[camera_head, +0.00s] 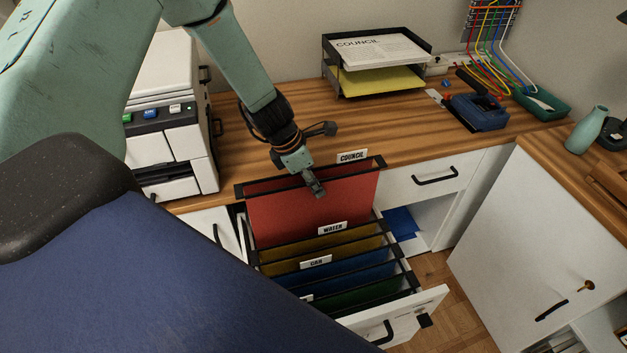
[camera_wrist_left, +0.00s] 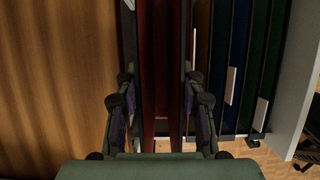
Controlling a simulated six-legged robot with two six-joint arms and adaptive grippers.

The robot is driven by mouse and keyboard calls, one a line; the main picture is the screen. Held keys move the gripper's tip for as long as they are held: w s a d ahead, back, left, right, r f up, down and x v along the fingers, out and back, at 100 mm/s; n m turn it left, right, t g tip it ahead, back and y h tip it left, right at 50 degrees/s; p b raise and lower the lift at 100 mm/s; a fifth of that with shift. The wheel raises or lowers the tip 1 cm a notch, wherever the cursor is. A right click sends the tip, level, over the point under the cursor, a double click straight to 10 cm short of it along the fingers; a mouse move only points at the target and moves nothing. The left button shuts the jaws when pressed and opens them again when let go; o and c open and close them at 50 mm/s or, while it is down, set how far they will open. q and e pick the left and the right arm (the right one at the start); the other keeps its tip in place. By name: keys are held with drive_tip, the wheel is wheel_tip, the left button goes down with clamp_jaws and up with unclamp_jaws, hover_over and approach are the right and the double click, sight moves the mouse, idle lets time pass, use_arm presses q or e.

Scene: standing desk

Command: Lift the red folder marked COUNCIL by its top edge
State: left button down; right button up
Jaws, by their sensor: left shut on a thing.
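The red folder (camera_head: 290,215) with a white COUNCIL tab (camera_head: 352,156) stands upright at the back of the open file drawer (camera_head: 395,315). Its top bar is higher than the other folders, about level with the desktop's front edge, and its lower part is hidden behind them. My left gripper (camera_head: 318,190) is shut on the red folder at the middle of its top edge. In the left wrist view the fingers (camera_wrist_left: 160,115) lie on either side of the red folder (camera_wrist_left: 160,50). My right gripper is not in view.
Yellow, blue and green folders (camera_head: 350,275) with white tabs hang in front. A printer (camera_head: 165,120) stands left on the wooden desktop (camera_head: 245,150). A black paper tray (camera_head: 335,80) stands at the back, with a blue device (camera_head: 480,112) to its right.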

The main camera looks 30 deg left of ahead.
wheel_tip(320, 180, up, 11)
drive_tip(key=p, duration=1)
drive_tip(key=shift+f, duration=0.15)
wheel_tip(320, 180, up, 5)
drive_tip(key=p, duration=0.5)
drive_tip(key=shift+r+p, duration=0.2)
drive_tip(key=shift+p, duration=0.1)
idle(0.4)
